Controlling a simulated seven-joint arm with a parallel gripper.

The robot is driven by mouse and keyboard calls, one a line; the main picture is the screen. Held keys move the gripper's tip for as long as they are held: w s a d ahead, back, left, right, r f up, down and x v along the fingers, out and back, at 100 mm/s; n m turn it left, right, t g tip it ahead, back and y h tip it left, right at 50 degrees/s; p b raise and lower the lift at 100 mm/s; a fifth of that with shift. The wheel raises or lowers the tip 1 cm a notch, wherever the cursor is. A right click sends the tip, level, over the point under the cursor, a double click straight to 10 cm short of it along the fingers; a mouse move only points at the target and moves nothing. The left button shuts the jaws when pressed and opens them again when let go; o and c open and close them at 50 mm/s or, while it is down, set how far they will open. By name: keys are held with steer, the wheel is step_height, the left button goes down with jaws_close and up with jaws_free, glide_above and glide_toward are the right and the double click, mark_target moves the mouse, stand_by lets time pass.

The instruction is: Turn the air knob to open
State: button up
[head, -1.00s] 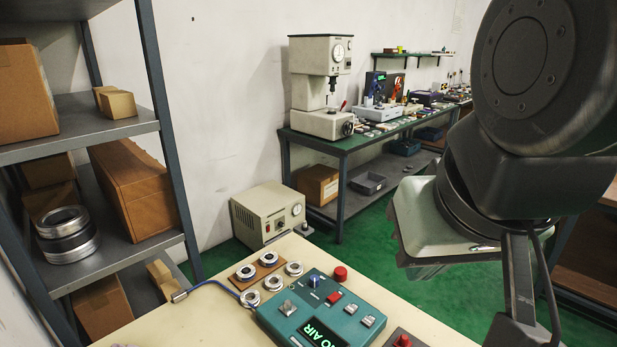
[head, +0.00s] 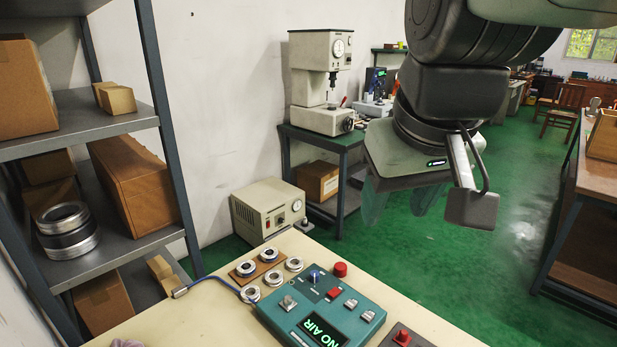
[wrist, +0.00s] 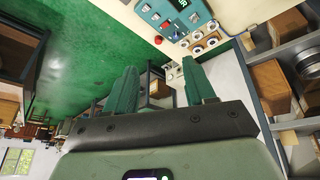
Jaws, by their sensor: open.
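A teal control box (head: 268,315) stands on the cream table, with a lit green display (head: 325,330) reading "NO AIR". A blue knob (head: 314,276) and a silver toggle-like knob (head: 288,303) sit on its top; I cannot tell from labels which is the air knob. The box also shows at the top of the wrist view (wrist: 190,14). My gripper (head: 400,200) is open and empty, high above and to the right of the box. Its two green fingers (wrist: 160,75) point down, well apart from the box.
Several bearing rings (head: 270,255) lie left of the box, and a blue tube (head: 215,281) runs beside them. A red button (head: 340,269) stands behind the box, another red control (head: 402,338) at right. A metal shelf (head: 110,124) stands left.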

steer(key=w+a+f+n+g, duration=0.1)
steer(key=w+a+f+n, duration=0.15)
steer(key=w, duration=0.95)
steer(key=n+g, duration=0.4)
steer(key=n, duration=0.3)
glide_above(315, 273)
step_height(315, 273, down, 28)
steer(key=shift+m, duration=0.25)
step_height(315, 273, down, 10)
steer(key=shift+f, duration=0.2)
jaws_close()
